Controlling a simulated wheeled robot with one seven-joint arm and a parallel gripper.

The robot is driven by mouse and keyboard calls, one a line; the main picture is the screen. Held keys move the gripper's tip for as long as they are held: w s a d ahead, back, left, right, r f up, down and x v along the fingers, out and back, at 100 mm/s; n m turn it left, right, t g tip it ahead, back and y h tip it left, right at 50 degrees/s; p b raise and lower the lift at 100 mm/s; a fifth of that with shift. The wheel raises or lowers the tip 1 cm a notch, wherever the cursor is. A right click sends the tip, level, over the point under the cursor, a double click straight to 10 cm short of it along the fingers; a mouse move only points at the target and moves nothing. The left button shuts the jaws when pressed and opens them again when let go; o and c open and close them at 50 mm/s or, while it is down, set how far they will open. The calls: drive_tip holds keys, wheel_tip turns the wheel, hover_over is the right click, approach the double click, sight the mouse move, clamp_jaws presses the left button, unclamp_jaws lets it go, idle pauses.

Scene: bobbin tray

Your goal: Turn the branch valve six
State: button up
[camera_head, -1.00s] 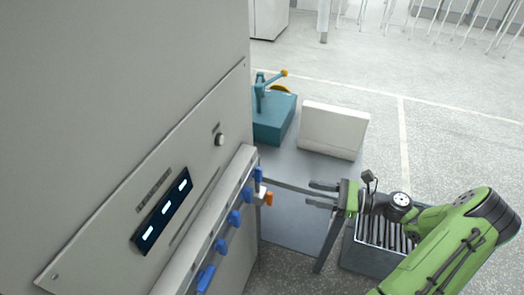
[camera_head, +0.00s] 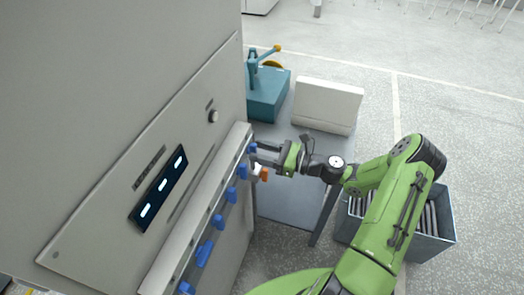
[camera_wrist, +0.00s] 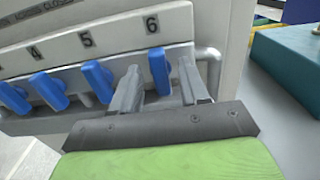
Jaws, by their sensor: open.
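The branch valve six is a blue lever handle (camera_wrist: 159,70) below the label "6" in the wrist view. It stands roughly upright. In the head view its handle (camera_head: 253,148) is the farthest blue one on the rail. My gripper (camera_wrist: 160,88) is open, with one finger on each side of this handle. A gap shows on both sides in the wrist view, so I see no clear contact. In the head view my gripper (camera_head: 262,153) reaches in from the right, at the far end of the rail.
The blue handle of valve five (camera_wrist: 98,80) is close left of my left finger; valve four (camera_wrist: 48,90) is beyond it. An orange part (camera_head: 264,174) sits just below my gripper. A teal device (camera_head: 268,93) and a white box (camera_head: 328,105) stand on the table behind.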

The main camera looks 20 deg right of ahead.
clamp_jaws()
drive_tip(key=shift+n, duration=0.3)
drive_tip(key=n+b, duration=0.1)
drive_tip(key=n, duration=0.2)
drive_tip(key=shift+s+n, duration=0.1)
drive_tip(key=shift+n, duration=0.3)
drive_tip(key=shift+s+a+f+n+b, duration=0.1)
drive_tip(key=shift+f+n+b, duration=0.1)
drive_tip(key=shift+n+b, duration=2.4)
drive_tip(key=shift+s+a+f+n+b, duration=0.15)
drive_tip(key=shift+n+b, duration=0.95)
drive_tip(key=shift+n, duration=2.9)
drive_tip(key=shift+w+d+n, duration=0.1)
drive_tip(key=shift+n, duration=0.2)
